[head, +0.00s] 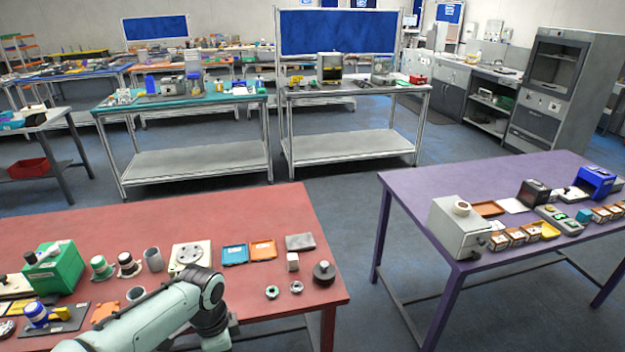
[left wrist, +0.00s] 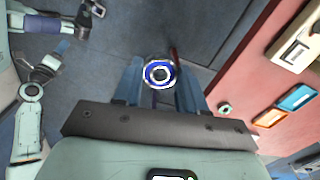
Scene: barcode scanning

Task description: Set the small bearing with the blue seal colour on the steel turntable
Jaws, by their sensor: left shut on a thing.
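The small bearing with the blue seal (left wrist: 159,72) shows in the left wrist view as a bright metal ring with a blue band, between the finger pads. My left gripper (left wrist: 161,80) is shut on it and holds it over the floor beside the red table's edge. In the head view, my left arm reaches in from the bottom, and its fingers and the bearing are hidden. The steel turntable (head: 190,254), a round grey disc on a pale square base, stands on the red table beyond the arm.
Two small ring bearings (head: 272,292) (head: 297,287) lie on the red table (head: 225,212), near a dark round weight (head: 324,273). Blue (head: 235,254) and orange (head: 263,250) trays sit right of the turntable; cylinders (head: 153,259) stand left. The table's far strip is clear.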

